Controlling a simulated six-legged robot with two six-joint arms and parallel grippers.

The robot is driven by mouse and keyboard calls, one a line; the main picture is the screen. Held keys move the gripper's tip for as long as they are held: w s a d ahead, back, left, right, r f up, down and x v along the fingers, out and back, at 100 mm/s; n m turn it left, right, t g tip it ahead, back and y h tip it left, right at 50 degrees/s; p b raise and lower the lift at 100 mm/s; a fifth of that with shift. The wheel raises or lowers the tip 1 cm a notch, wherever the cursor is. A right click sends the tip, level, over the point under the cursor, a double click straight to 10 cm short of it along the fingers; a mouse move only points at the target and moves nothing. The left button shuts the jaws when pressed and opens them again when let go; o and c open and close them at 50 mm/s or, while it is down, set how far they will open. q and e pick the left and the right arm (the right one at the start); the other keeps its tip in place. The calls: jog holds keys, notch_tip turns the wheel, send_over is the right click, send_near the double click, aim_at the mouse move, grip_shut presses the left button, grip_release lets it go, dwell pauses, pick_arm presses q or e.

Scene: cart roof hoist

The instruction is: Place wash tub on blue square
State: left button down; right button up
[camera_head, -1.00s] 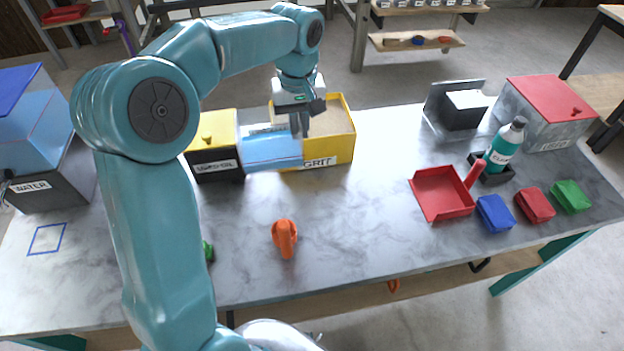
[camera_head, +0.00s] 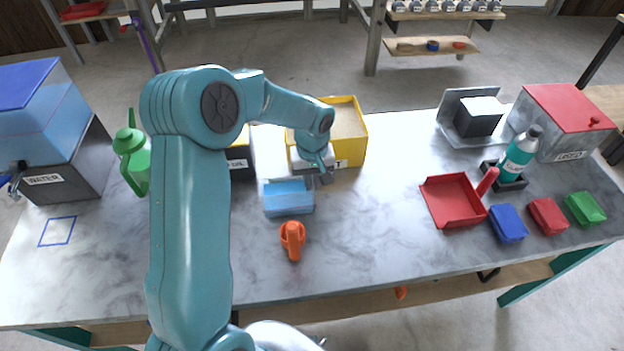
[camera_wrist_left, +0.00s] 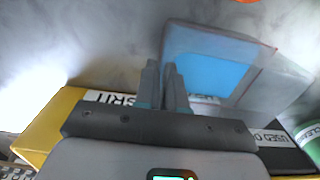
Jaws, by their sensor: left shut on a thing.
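The wash tub (camera_head: 287,200) is a small pale tub with blue inside, in front of the yellow grit bin. My left gripper (camera_head: 324,178) is shut on its right rim in the head view. In the left wrist view the fingers (camera_wrist_left: 167,88) close on the edge of the tub (camera_wrist_left: 226,68). I cannot tell whether the tub touches the table. The blue square (camera_head: 57,231) is an empty outline at the table's left end, in front of the water tank. My right gripper is not in view.
The water tank (camera_head: 40,180) and a green jug (camera_head: 133,155) stand at the left. An orange object (camera_head: 292,240) lies in front of the tub. The grit bin (camera_head: 350,143) is behind. A red dustpan (camera_head: 453,200) lies to the right.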

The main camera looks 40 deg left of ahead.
pick_arm(q)
jog(key=shift+f, duration=0.15)
jog(key=c, duration=1.2)
grip_release()
